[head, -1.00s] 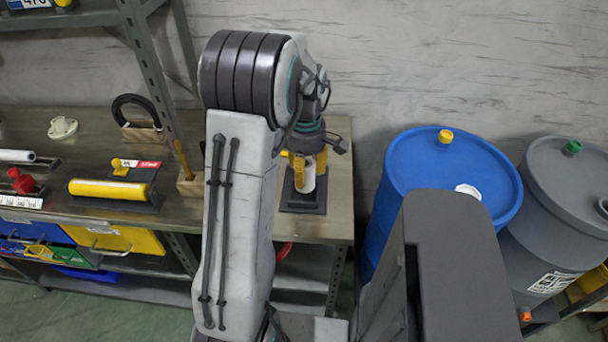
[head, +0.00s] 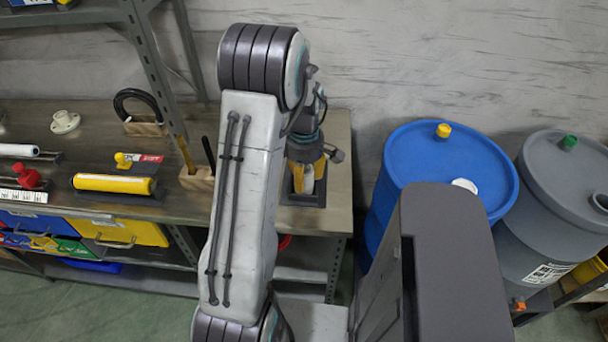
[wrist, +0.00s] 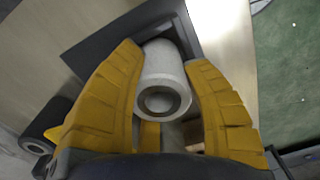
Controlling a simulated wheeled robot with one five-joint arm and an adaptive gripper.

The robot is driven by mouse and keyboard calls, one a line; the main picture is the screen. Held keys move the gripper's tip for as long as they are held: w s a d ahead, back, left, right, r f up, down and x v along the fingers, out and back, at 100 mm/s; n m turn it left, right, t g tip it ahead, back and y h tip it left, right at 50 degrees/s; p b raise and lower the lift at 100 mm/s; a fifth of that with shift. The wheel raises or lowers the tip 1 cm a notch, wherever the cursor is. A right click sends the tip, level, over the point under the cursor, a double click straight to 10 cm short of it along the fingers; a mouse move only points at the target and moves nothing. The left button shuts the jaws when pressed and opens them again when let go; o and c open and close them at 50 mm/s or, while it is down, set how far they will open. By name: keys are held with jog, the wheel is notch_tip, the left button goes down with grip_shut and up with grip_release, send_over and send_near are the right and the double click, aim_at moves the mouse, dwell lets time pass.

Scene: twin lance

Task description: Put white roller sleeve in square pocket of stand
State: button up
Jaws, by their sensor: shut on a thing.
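My gripper (head: 307,174) is shut on the white roller sleeve (wrist: 166,75), with a yellow finger on each side of it. In the wrist view the sleeve stands endwise to the camera, its round open end facing me. The sleeve also shows in the head view (head: 308,182), upright between the fingers. Its far end meets the dark stand (wrist: 92,48), whose flat base shows in the head view (head: 303,201) on the bench. The sleeve and fingers hide the pocket, so I cannot tell how deep the sleeve sits in it.
A wooden block with upright handles (head: 197,179) stands just left of my arm on the bench (head: 338,215). A yellow roller (head: 112,184) lies further left. A blue barrel (head: 440,165) and a grey barrel (head: 570,190) stand right of the bench.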

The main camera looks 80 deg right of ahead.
jog(key=shift+f, duration=0.15)
jog(key=o, duration=1.2)
